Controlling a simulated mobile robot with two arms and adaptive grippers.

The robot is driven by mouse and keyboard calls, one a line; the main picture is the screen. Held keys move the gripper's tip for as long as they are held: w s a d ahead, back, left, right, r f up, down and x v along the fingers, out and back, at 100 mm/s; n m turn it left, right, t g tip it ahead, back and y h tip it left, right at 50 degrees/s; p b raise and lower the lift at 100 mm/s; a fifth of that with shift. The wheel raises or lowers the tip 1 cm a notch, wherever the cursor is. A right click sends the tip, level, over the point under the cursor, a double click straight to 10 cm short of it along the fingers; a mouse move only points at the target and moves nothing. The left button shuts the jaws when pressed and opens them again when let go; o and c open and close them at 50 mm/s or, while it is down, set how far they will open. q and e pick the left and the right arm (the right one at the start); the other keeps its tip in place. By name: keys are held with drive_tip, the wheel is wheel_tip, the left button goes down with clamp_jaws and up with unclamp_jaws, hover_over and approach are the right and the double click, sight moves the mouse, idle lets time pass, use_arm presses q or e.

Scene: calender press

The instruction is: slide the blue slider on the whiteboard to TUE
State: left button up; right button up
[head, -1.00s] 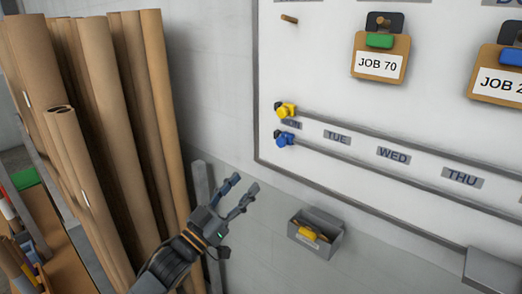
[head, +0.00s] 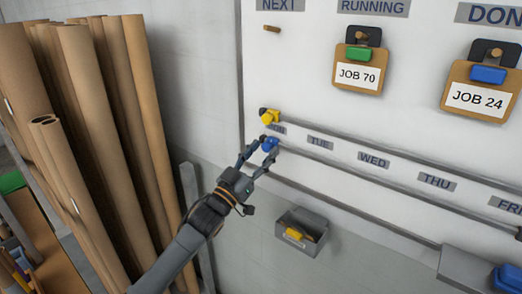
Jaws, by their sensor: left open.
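The blue slider (head: 270,144) sits at the left end of the lower rail on the whiteboard (head: 300,60), below the MON label. The TUE label (head: 320,143) is to its right, between the two rails. My left gripper (head: 266,152) is open, with its fingertips at the blue slider, one on its left and one just below it. I cannot tell whether they touch it. The yellow slider (head: 270,117) is at the left end of the upper rail, just above. My right gripper is not in view.
WED (head: 373,160) and THU (head: 437,182) labels follow along the rails. A grey box (head: 302,232) with yellow items hangs on the wall below. Tall brown rolls (head: 100,110) stand at the left. Clipboards JOB 70 (head: 358,74) and JOB 24 (head: 480,98) hang above the rails.

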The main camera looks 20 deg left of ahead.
use_arm(q)
clamp_jaws()
drive_tip(key=s+d+p, duration=0.1)
drive_tip(key=s+d, duration=0.3)
drive_tip(key=d, duration=0.8)
drive_tip(key=shift+s, duration=0.2)
drive_tip(key=shift+d, duration=0.1)
unclamp_jaws()
